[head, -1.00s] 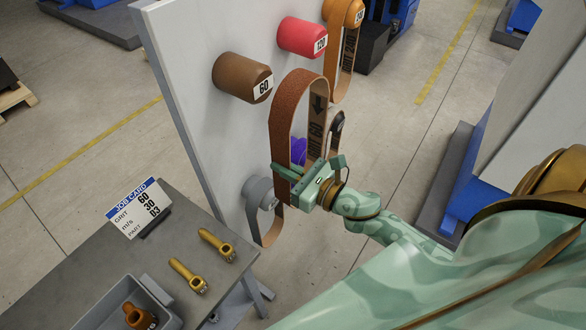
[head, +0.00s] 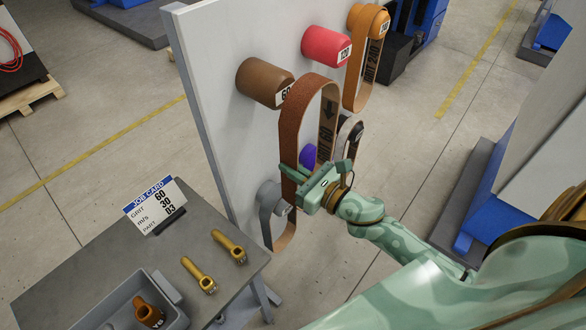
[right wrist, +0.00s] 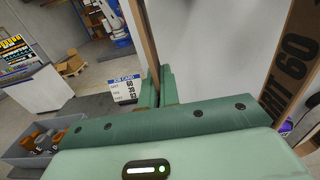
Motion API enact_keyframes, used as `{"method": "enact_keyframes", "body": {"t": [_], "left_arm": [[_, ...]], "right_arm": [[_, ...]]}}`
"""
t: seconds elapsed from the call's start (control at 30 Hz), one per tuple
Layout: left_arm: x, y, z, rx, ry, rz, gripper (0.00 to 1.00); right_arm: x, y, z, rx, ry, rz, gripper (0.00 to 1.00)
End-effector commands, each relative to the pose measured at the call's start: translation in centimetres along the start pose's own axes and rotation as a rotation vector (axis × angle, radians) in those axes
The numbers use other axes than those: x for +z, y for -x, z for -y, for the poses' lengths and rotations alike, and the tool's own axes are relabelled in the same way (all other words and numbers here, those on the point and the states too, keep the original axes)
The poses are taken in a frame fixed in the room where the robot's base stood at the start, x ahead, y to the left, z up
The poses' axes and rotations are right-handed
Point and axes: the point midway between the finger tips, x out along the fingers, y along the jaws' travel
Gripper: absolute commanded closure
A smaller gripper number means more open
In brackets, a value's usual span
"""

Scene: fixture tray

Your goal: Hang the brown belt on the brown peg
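The brown peg (head: 260,80) sticks out of the upright board and bears a 60 label. The brown belt (head: 292,125) is a tall upright loop; its upper part overlaps the peg's labelled end in the head view. I cannot tell whether the peg end is inside the loop. My right gripper (head: 306,180) is shut on the belt's near strand, low on the loop. In the right wrist view the strand (right wrist: 148,35) rises from between the fingers (right wrist: 158,88), and the GRIT 60 strand hangs at the right. My left gripper is out of view.
The board (head: 205,60) also carries a red peg (head: 326,46), an orange peg with a belt (head: 366,20), a purple peg (head: 309,156) and a grey peg with a belt (head: 272,197).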

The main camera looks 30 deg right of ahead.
Motion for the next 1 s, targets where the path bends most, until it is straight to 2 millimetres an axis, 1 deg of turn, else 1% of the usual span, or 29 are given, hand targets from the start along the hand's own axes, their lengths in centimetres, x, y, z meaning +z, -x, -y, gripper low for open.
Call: {"method": "enact_keyframes", "body": {"t": [0.17, 0.57, 1.0], "left_arm": [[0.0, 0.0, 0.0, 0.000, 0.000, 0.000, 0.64], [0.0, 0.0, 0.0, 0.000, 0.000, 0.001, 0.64], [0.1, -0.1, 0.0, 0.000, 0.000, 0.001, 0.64]], "right_arm": [[0.1, -0.6, 0.0, 0.000, 0.001, 0.002, 1.00], [0.1, -0.8, 0.0, 0.000, 0.001, 0.001, 1.00], [0.1, -2.6, 0.0, -0.001, 0.001, 0.002, 1.00]]}}
